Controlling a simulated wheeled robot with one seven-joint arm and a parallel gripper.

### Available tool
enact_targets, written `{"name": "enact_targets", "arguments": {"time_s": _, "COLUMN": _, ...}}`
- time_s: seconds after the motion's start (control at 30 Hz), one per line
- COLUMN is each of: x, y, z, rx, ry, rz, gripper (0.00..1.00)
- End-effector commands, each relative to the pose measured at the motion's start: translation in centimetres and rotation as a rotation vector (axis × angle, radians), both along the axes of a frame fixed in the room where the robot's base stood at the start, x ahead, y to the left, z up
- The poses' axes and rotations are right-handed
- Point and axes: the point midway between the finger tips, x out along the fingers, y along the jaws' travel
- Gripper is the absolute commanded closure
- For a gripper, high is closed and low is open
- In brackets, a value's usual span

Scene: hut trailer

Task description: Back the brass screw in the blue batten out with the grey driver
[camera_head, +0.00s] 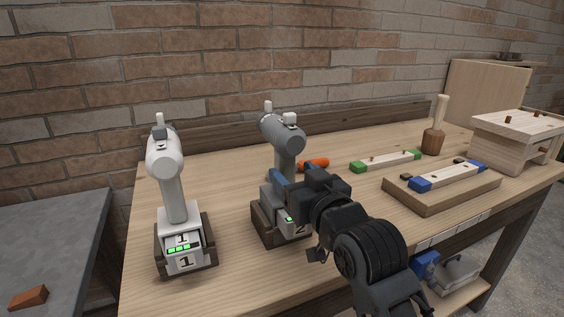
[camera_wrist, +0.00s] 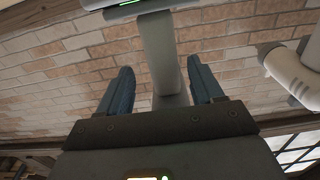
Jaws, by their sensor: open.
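The grey driver (camera_head: 280,130) stands upright in a dark wooden dock (camera_head: 262,222), its battery pack showing a green light. My gripper (camera_head: 283,180) is at its handle. In the wrist view my open gripper (camera_wrist: 160,88) has one blue-grey finger on each side of the grey handle (camera_wrist: 163,55), with gaps visible on both sides. The blue batten (camera_head: 448,176), a pale strip with blue ends, lies on a wooden block (camera_head: 432,203) at the right of the bench. Small dark spots show on it; I cannot tell which is the brass screw.
A white driver (camera_head: 170,165) stands in a dock marked 1 at left and shows in the wrist view (camera_wrist: 290,75). A green-ended batten (camera_head: 388,160), orange object (camera_head: 314,163), mallet (camera_head: 433,138) and wooden stand (camera_head: 515,130) are farther back. The front right bench is partly hidden by my arm.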

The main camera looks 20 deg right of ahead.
Motion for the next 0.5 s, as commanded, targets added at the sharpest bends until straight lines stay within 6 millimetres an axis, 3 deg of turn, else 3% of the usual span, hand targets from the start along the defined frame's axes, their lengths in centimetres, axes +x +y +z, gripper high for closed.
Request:
{"name": "enact_targets", "arguments": {"time_s": 0.3, "x": 4.2, "y": 0.5, "z": 0.2, "rx": 0.000, "ry": 0.000, "rz": 0.001, "gripper": 0.34}}
{"name": "enact_targets", "arguments": {"time_s": 0.5, "x": 5.3, "y": 0.5, "z": 0.1, "rx": 0.000, "ry": 0.000, "rz": 0.000, "gripper": 0.34}}
